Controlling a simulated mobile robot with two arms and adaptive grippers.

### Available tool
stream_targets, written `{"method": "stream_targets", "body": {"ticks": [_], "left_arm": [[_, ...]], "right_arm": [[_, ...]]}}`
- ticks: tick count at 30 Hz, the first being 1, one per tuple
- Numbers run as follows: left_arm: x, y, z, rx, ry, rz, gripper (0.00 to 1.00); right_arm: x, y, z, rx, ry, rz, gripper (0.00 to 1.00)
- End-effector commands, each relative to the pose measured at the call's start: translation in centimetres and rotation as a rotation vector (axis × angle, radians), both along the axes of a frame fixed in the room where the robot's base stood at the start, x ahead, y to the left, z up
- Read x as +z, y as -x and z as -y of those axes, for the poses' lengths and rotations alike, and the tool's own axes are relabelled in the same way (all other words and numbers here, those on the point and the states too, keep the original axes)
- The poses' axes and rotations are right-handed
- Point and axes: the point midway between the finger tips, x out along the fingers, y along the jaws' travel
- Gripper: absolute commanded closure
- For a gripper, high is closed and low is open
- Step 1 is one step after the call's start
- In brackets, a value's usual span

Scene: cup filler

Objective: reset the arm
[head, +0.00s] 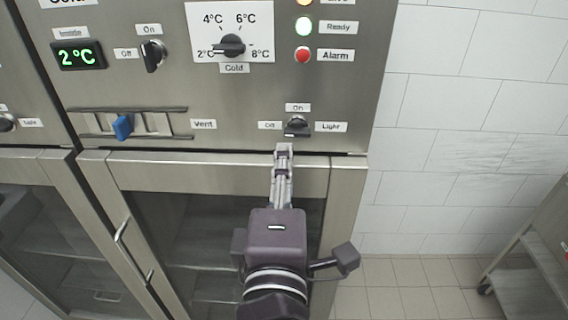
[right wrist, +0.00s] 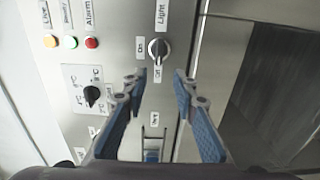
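My right gripper (head: 284,147) is in front of the steel cabinet, just below the Light knob (head: 297,125). In the right wrist view the same gripper (right wrist: 157,80) is open, with its two blue-padded fingers apart and nothing between them. The Light knob (right wrist: 158,48) shows there beyond the fingertips, in line with the gap and apart from them. Its handle lies along the line towards the Off label. My left gripper is not in view.
The panel (head: 235,100) carries a Cold dial (head: 232,45), an On/Off knob (head: 153,55), a blue Vent slider (head: 122,126) and lamps, Ready lit green. A glass door (head: 190,215) is below. A steel cart (head: 535,262) stands at right; the floor before it is clear.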

Motion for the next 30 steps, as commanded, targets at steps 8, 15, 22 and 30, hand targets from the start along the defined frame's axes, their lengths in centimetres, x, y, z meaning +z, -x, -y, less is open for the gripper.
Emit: {"method": "stream_targets", "body": {"ticks": [8, 15, 22, 30], "left_arm": [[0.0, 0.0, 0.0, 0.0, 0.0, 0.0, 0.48], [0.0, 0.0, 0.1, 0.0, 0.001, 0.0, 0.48], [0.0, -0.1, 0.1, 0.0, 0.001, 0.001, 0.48], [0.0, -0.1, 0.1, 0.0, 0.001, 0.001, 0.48]], "right_arm": [[-1.2, -0.4, 0.5, -0.005, -0.028, -0.04, 0.74], [-12.6, -1.9, 4.9, -0.09, -0.315, -0.39, 0.74], [-26.4, 2.0, 11.4, -0.312, -0.693, -0.748, 0.74], [-36.2, 10.3, 17.9, -0.624, -1.025, -0.968, 0.74]]}}
